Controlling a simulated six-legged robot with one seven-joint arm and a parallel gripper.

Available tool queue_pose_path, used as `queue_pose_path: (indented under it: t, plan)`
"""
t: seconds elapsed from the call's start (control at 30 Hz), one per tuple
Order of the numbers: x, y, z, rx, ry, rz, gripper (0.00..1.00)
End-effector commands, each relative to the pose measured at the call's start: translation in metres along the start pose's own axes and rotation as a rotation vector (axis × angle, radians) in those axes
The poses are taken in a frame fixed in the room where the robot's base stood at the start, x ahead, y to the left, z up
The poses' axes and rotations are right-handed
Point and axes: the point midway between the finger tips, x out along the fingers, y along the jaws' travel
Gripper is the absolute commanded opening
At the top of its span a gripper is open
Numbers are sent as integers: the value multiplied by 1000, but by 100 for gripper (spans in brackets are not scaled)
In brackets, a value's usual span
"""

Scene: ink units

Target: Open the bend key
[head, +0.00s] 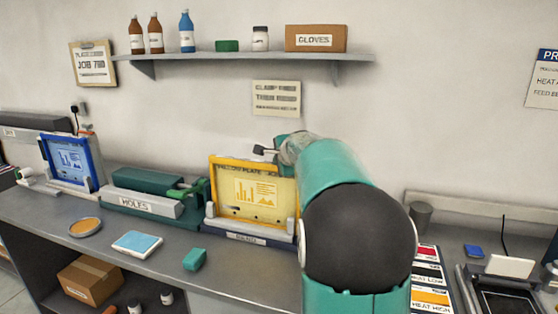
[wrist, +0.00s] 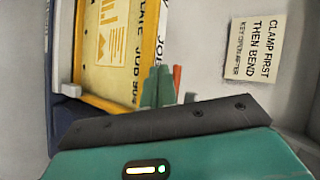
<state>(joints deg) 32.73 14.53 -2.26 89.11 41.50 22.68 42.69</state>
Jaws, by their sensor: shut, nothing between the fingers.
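The yellow frame (wrist: 112,103) also shows at the left of the wrist view, turned sideways. My gripper (wrist: 158,86) is shut and empty, beside the frame's edge. In the head view my arm reaches to the top right of the plate and hides that corner. A thin orange-red piece (wrist: 177,79) shows just behind my fingertips. I cannot tell whether it is the bend key or whether my fingers touch it.
A wall sign (wrist: 254,46) reads CLAMP FIRST THEN BEND, KEY OPEN AFTER. The holes unit (head: 140,205) stands left of the bend unit, with a blue-framed plate (head: 70,160) further left. A green block (head: 195,259) and a blue pad (head: 137,244) lie on the bench in front.

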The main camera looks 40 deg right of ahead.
Motion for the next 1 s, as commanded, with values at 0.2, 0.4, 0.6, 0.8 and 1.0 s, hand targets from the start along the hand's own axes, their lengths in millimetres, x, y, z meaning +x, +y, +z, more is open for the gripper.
queue_pose_path:
  t: [0.2, 0.4, 0.6, 0.8, 1.0]
  plan:
    - [-28, -6, 18, -3, -2, -4, 0]
    - [-60, -9, 37, -3, -2, -3, 0]
    - [-80, -10, 49, -1, -1, -1, 0]
    - [-83, -10, 51, -1, 0, 0, 0]
    - [-99, 1, 75, -90, -36, 24, 0]
